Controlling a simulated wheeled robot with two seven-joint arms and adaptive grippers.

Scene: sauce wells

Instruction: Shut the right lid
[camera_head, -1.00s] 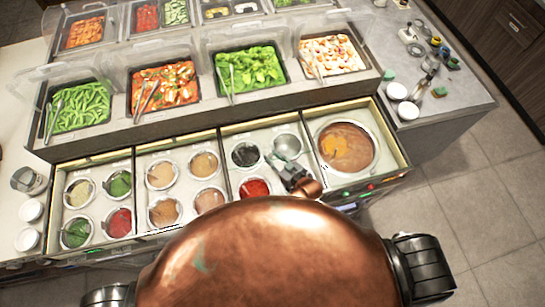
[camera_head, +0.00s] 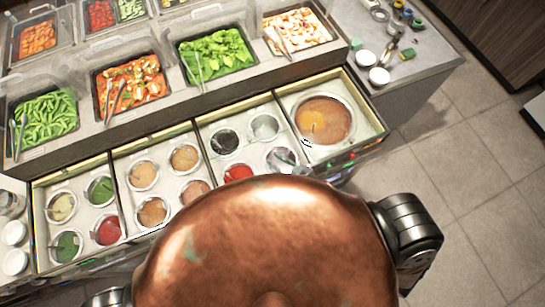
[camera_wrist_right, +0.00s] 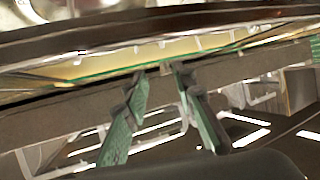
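Clear lids stand raised behind the front row of food bins. One is behind the lettuce bin (camera_head: 215,55), and the rightmost lid (camera_head: 288,6) rises behind the bin of pale mixed food (camera_head: 297,30), cut by the top edge. My left gripper is not visible.
A large pot of orange-brown sauce (camera_head: 325,118) sits in the right end of the sauce counter, beside several small wells. Tongs rest in the front bins. White bowls (camera_head: 379,76) stand on the grey side counter (camera_head: 425,65). The tiled floor at right is clear.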

